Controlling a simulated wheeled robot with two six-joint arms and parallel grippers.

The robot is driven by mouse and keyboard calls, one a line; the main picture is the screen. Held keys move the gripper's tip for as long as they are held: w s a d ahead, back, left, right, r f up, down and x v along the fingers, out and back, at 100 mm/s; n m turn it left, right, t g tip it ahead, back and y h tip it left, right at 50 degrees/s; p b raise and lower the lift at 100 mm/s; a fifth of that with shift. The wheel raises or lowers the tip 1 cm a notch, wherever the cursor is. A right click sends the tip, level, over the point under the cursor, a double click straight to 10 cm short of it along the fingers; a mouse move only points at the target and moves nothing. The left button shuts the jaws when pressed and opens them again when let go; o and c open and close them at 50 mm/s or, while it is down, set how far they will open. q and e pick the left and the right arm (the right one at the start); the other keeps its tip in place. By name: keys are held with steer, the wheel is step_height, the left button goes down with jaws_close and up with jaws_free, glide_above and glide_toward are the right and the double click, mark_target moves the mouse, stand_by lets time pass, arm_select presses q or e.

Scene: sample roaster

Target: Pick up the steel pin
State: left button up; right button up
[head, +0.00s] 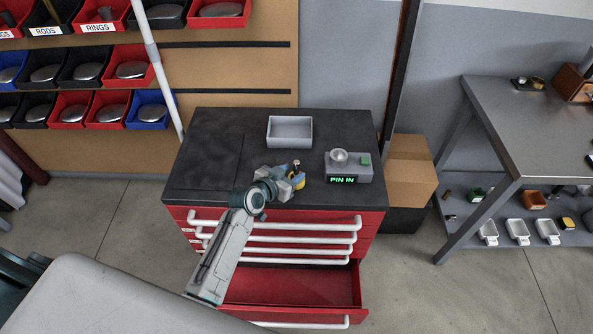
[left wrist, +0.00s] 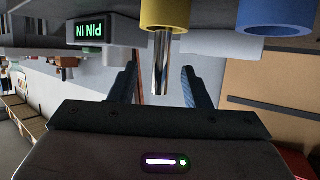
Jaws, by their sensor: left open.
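The steel pin (left wrist: 163,72) is a shiny rod standing out of a yellow round holder (left wrist: 165,14); the left wrist view is upside down. My left gripper (head: 288,183) is over the front of the black cabinet top, beside the holder. In the left wrist view my left gripper (left wrist: 158,76) is open, one finger on each side of the pin, with gaps showing. A blue round holder (left wrist: 277,14) stands beside the yellow one. My right gripper is not in view.
A grey box with a green "PIN IN" display (head: 348,168) stands right of the gripper. An empty grey tray (head: 290,144) lies behind it. The cabinet's lowest red drawer (head: 290,286) is pulled open. The cabinet top's left side is clear.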

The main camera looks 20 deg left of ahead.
mark_target(295, 169)
arm_select(q)
steer(key=shift+x, duration=1.85)
steer(key=shift+a, duration=0.1)
jaws_close()
steer(key=shift+r, duration=0.1)
steer(key=shift+r, duration=0.1)
